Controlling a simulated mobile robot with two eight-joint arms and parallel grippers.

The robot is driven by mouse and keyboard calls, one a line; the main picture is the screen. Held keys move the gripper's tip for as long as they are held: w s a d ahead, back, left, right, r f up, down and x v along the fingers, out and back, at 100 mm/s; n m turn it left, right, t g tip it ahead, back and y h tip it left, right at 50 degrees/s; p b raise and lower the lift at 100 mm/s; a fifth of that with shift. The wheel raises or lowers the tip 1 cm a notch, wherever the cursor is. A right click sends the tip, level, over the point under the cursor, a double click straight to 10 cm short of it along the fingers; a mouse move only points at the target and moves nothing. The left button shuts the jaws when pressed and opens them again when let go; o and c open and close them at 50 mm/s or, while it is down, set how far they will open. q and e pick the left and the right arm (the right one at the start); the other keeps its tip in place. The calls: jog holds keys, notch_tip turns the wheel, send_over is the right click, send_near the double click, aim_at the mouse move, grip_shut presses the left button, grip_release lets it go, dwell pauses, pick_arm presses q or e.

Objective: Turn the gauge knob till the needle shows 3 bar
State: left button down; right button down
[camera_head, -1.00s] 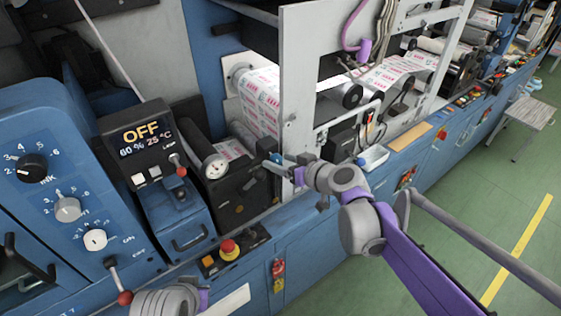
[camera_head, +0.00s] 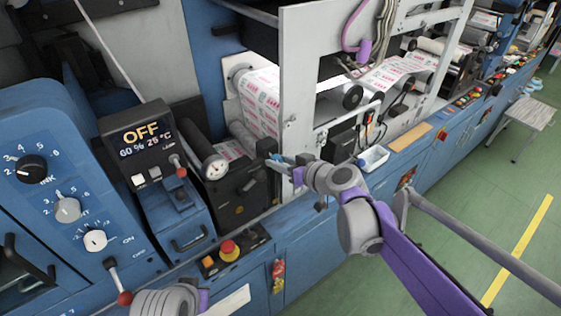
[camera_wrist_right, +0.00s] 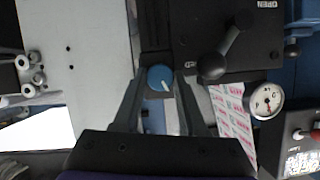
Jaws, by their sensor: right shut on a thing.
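The round white gauge (camera_head: 215,166) sits on the dark machine housing, left of my right gripper. It also shows in the right wrist view (camera_wrist_right: 267,100), with a red needle; the scale is too small to read. The blue knob (camera_wrist_right: 160,78) with a white pointer mark is between the fingertips of my right gripper (camera_wrist_right: 161,84). The right gripper (camera_head: 282,160) is shut on the knob, which shows only partly in the head view (camera_head: 275,158). My left gripper is out of view; only part of that arm shows at the bottom.
A black-knobbed lever (camera_wrist_right: 212,66) stands close beside the knob. A grey upright panel (camera_head: 296,100) rises just behind my right gripper. A white tray (camera_head: 373,158) lies to its right. A red emergency button (camera_head: 229,247) is on the ledge below the gauge.

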jog(key=shift+w+d+m+g+y, duration=0.1)
jog(key=shift+m+g+y, duration=0.2)
jog(key=shift+m+y, duration=0.6)
jog(key=shift+m, duration=0.5)
jog(key=shift+d+f+m+g+y, duration=0.15)
jog(key=shift+m+g+y, duration=0.25)
jog(key=shift+m+y, duration=0.55)
jog(key=shift+m+b, duration=0.3)
jog(key=shift+m, duration=0.75)
jog(key=shift+y, duration=0.25)
jog(key=shift+c, duration=2.2)
grip_release()
